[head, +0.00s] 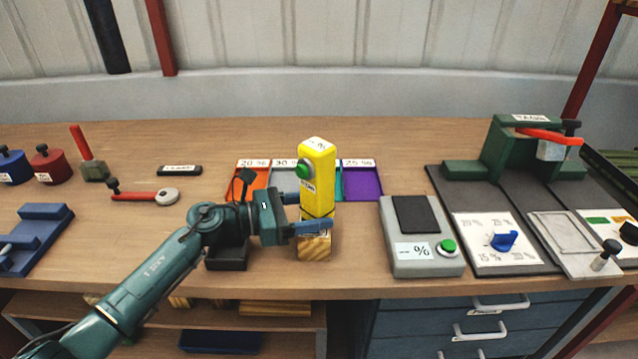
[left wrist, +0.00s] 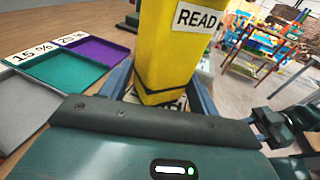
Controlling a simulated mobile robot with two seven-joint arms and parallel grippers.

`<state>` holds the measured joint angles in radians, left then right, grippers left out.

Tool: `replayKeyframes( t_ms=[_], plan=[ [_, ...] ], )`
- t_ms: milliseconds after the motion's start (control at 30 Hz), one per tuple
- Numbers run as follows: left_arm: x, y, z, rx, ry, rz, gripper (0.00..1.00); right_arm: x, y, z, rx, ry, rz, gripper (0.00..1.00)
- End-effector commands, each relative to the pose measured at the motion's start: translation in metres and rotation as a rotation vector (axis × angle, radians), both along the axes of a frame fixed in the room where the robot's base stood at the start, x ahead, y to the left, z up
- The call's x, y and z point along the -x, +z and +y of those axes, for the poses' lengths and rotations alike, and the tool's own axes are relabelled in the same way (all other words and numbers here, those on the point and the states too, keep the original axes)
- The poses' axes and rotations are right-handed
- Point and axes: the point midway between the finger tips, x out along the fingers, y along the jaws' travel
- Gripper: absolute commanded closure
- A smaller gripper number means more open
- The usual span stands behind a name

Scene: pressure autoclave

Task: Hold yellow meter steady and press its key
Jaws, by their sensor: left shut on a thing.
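The yellow meter (head: 318,185) stands upright near the front of the bench, with a green round key (head: 305,168) on its left side. A wooden block (head: 314,246) shows directly below the meter. My left gripper (head: 312,213) is shut on the lower part of the meter, one finger on each side. In the left wrist view the meter (left wrist: 170,50) rises between the fingers, and a READ label (left wrist: 197,19) shows on it. My right gripper is in neither view.
Coloured trays, orange (head: 248,180) and purple (head: 362,182) among them, lie behind the meter. A grey scale (head: 424,262) with a green button stands to the right. A green press (head: 520,150) is at far right. A red-handled tool (head: 140,195) lies at left.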

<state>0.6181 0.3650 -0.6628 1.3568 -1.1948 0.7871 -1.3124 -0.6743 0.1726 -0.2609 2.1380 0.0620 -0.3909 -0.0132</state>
Motion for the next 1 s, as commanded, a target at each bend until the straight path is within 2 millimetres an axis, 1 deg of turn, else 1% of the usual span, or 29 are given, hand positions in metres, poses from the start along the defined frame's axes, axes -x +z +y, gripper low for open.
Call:
replayKeyframes(
  t_ms=[33, 67, 467, 500, 1000],
  plan=[
    [0.0001, -0.0002, 0.0002, 0.0, 0.0, 0.0, 0.52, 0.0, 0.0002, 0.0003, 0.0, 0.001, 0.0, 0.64],
    [0.0001, -0.0002, 0.0002, 0.0, 0.0, 0.0, 0.52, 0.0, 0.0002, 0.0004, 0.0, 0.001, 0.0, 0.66],
    [0.0, -0.0003, 0.0004, -0.001, 0.0, 0.0, 0.52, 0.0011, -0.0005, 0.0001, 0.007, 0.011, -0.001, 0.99],
    [0.0, -0.0003, 0.0004, -0.001, 0.0, 0.0, 0.52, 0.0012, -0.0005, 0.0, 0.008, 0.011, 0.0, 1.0],
    [0.0, -0.0004, 0.0004, -0.001, 0.0, 0.0, 0.52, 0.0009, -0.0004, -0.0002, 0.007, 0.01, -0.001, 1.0]
  ],
)
